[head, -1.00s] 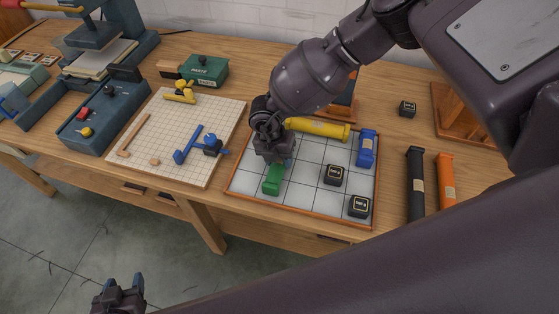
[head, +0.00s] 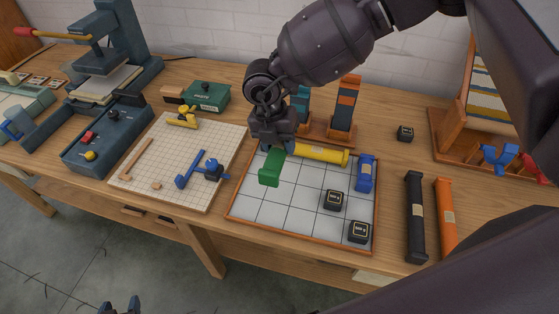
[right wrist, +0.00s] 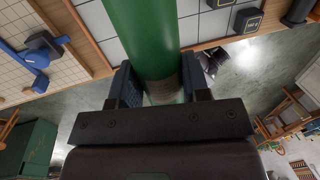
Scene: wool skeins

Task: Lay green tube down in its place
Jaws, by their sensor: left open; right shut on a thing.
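The green tube (head: 271,168) is in my right gripper (head: 276,147), which is shut on it over the back left part of the gridded tray (head: 262,207). I cannot tell whether the tube touches the tray. In the right wrist view the green tube (right wrist: 143,35) runs between the two fingers (right wrist: 160,85). A yellow tube (head: 320,154) lies along the tray's back edge, just right of the green one. A blue tube (head: 365,174) lies at the tray's right side. My left gripper (head: 124,306) is open at the bottom edge, mostly cut off.
Two black weights (head: 333,200) stand on the tray. A black tube (head: 414,215) and an orange tube (head: 446,218) lie right of it. A wooden stand (head: 340,130) is behind it. A pegboard (head: 150,180) lies left. The tray's front left is clear.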

